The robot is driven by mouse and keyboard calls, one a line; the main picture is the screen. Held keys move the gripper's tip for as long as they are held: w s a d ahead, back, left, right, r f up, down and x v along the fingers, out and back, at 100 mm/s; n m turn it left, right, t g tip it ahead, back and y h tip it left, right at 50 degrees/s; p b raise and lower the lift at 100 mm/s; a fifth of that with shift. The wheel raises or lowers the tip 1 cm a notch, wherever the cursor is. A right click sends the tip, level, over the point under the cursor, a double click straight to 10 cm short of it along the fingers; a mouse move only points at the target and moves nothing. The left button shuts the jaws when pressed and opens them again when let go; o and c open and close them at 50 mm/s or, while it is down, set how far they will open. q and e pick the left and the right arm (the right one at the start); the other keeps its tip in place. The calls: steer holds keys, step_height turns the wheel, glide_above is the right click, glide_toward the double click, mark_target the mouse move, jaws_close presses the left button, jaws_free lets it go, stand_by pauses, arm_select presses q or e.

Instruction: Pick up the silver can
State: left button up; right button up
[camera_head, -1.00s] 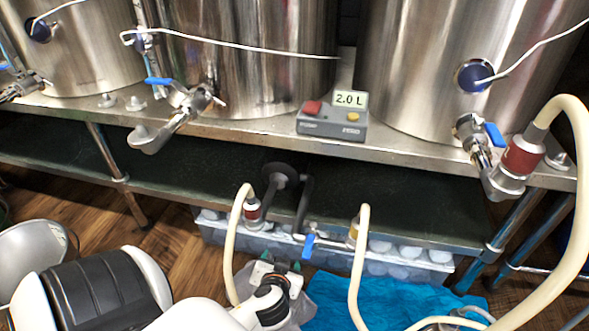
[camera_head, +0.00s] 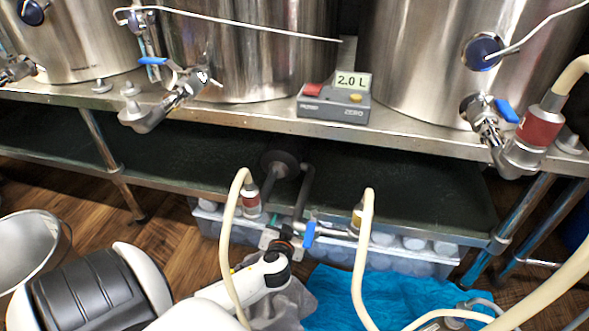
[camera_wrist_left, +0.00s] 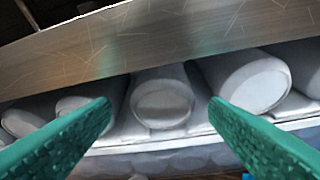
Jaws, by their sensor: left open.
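Several pale silver-grey can-like cylinders lie on their sides in a clear bin (camera_head: 375,262) under the shelf. In the left wrist view one such silver can (camera_wrist_left: 162,102) has its round end facing me, centred between my fingers. Other similar cans (camera_wrist_left: 254,82) lie on both sides of it, and I cannot tell which one the task names. My left gripper (camera_head: 284,234) is open, with green fingers at the bin's near side; in the wrist view its fingertips (camera_wrist_left: 160,102) frame the middle can, with nothing held. My right gripper is not in view.
The metal shelf edge (camera_wrist_left: 170,35) hangs close above the cans. Blue cloth (camera_head: 335,297) lies on the floor. A scale reading 2.0 L (camera_head: 335,100) stands above among steel tanks.

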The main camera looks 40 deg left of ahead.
arm_select(q)
steer(key=b+x, duration=0.2)
steer(key=x, duration=0.2)
steer(key=shift+d+b, duration=0.2)
steer(key=shift+b, duration=0.2)
steer(key=shift+w+a, duration=0.25)
steer(key=shift+w, duration=0.15)
steer(key=c, duration=0.7)
